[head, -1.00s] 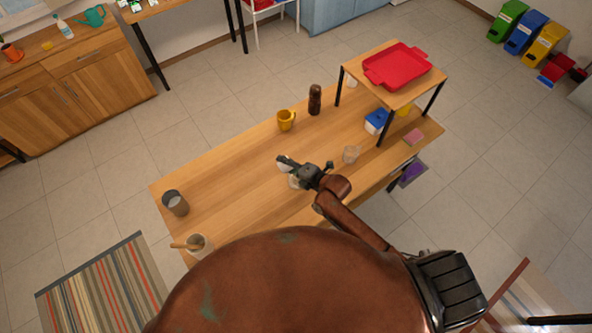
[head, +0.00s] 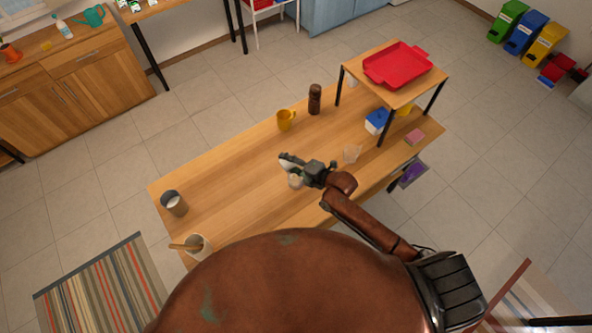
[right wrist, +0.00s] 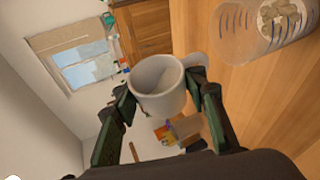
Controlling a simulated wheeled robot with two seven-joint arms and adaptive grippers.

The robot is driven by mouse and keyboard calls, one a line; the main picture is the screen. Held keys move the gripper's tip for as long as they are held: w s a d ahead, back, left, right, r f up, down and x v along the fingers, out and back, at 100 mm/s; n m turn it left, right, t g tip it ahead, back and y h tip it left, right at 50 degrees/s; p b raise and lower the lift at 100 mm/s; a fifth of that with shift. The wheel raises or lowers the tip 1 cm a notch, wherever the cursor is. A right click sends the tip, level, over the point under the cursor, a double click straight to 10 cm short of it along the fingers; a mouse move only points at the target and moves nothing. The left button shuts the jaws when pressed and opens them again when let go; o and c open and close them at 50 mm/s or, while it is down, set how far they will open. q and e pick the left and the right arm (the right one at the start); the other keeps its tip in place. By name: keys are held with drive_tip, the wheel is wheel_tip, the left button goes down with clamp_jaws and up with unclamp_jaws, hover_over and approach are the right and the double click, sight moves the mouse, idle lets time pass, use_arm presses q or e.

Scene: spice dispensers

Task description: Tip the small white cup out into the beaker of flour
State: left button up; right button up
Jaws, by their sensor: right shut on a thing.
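My right gripper (head: 289,162) is shut on the small white cup (right wrist: 158,92), one finger on each side of it. In the head view a pale vessel (head: 295,182) just below the gripper seems to be this beaker. My left gripper is not in view.
A grey container with white contents (head: 174,204) and a pale pot with a wooden handle (head: 199,247) stand at the table's left end. A yellow mug (head: 286,120), a brown bottle (head: 315,100) and a clear glass (head: 352,153) stand around. A red tray (head: 397,64) lies on a raised shelf.

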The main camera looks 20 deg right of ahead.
drive_tip(key=shift+f+b, duration=0.2)
drive_tip(key=shift+b, duration=0.15)
drive_tip(key=shift+d+f+m+y+b, duration=0.1)
drive_tip(key=shift+f+m+y+b, duration=0.05)
drive_tip(key=shift+m+y+b, duration=0.15)
drive_tip(key=shift+w+d+f+m+y+b, duration=0.1)
drive_tip(key=shift+f+m+y+b, duration=0.2)
drive_tip(key=shift+b, duration=0.6)
drive_tip(key=shift+w+d+r+m+y+b, duration=0.15)
drive_tip(key=shift+m+y+b, duration=0.3)
drive_tip(key=shift+b, duration=0.7)
drive_tip(key=shift+s+d+r+m+y+b, duration=0.15)
drive_tip(key=shift+m+y+b, duration=0.25)
drive_tip(key=shift+b, duration=0.75)
drive_tip(key=shift+w+d+r+m+t+y+b, duration=0.1)
drive_tip(key=shift+d+m+t+y+b, duration=0.3)
drive_tip(key=shift+b, duration=0.95)
drive_tip(key=shift+w+m+t+y+b, duration=0.15)
drive_tip(key=shift+m+b, duration=0.5)
drive_tip(key=shift+b, duration=0.65)
